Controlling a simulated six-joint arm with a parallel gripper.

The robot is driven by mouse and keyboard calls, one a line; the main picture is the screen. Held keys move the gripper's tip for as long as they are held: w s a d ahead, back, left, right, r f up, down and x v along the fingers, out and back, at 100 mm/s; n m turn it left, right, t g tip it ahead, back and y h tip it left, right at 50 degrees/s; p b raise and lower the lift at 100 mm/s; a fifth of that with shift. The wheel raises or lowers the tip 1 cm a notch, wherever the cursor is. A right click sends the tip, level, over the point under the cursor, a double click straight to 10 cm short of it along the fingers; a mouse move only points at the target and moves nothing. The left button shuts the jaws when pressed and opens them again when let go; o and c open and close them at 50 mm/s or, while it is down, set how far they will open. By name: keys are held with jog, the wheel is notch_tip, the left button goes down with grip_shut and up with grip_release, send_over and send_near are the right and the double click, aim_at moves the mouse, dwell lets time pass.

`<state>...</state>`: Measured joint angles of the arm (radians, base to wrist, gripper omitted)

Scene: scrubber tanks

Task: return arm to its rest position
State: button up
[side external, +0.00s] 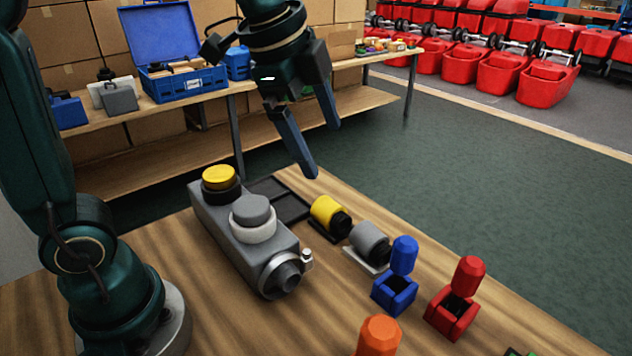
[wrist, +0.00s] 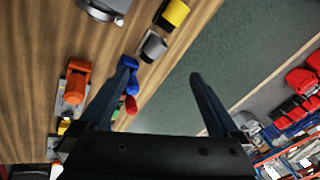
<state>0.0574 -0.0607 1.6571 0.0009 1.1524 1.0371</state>
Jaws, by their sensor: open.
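My gripper (side external: 322,148) hangs above the far edge of the wooden table, its two long dark fingers pointing down and spread apart. Nothing is between the fingers. In the wrist view my gripper (wrist: 160,75) is also open and empty, with table at left and floor at right. Below it in the side view stands a grey block (side external: 235,235) with a yellow cap (side external: 219,178), a grey cap (side external: 252,211) and a round port at its near end. The block is apart from the fingers.
On the table lie a yellow cylinder (side external: 328,214), a grey cylinder (side external: 369,242), a blue piece (side external: 396,290), a red piece (side external: 453,312) and an orange piece (side external: 378,337). A shelf bench with a blue toolbox (side external: 170,50) stands behind. Red tanks (side external: 505,75) line the floor at back right.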

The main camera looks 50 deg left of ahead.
jog(key=s+a+f+n, duration=0.1)
jog(key=s+f+n, duration=0.2)
jog(key=s+n, duration=0.3)
jog(key=s+f+n+t, duration=0.1)
jog(key=s+f+n, duration=0.2)
jog(key=s+n, duration=0.3)
jog(key=shift+s+a+f+n, duration=0.25)
jog(key=shift+a+f+n, duration=0.05)
jog(key=shift+a+f, duration=0.05)
